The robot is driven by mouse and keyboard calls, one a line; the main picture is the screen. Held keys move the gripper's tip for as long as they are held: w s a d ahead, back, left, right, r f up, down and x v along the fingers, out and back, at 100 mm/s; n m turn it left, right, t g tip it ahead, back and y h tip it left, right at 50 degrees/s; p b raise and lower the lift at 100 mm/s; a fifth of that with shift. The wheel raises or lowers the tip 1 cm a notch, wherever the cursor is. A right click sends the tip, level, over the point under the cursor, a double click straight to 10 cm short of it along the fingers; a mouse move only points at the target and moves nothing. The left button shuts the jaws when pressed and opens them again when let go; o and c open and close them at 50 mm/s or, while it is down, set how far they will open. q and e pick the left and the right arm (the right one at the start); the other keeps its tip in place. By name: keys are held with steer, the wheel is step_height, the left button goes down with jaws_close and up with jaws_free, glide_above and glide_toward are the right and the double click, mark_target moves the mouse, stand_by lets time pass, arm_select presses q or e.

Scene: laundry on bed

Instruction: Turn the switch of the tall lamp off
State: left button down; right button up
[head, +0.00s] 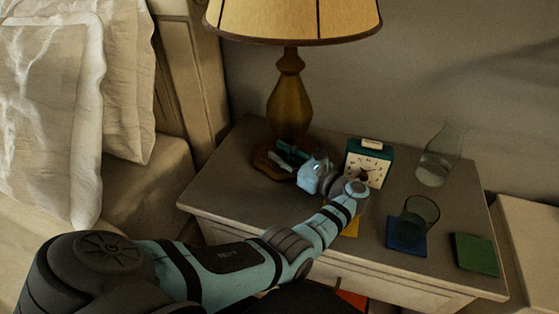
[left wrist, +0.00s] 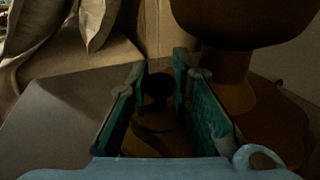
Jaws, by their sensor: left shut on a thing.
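The tall lamp stands at the back left of the nightstand, with a yellowish shade (head: 290,18) and a brown turned body (head: 290,108). I cannot tell for sure whether it is lit. In the left wrist view its brown base (left wrist: 270,120) fills the right side. My left gripper (head: 288,158) is at the front of the lamp's base. In the left wrist view its teal fingers (left wrist: 162,78) stand on both sides of a dark round switch knob (left wrist: 158,88) and are shut on it. In the head view the switch is hidden by the gripper. My right gripper is out of view.
The nightstand (head: 230,195) also holds a teal clock (head: 368,163) close right of my left wrist, a glass carafe (head: 438,155), a glass (head: 417,215) on a blue coaster (head: 407,245), and a green coaster (head: 476,254). The bed with pillows (head: 125,80) is at left.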

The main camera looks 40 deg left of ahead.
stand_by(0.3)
arm_select(q)
steer(key=c, duration=1.5)
jaws_free()
steer(key=shift+o, duration=0.2)
steer(key=shift+s+d, duration=0.2)
steer(key=shift+d, duration=3.8)
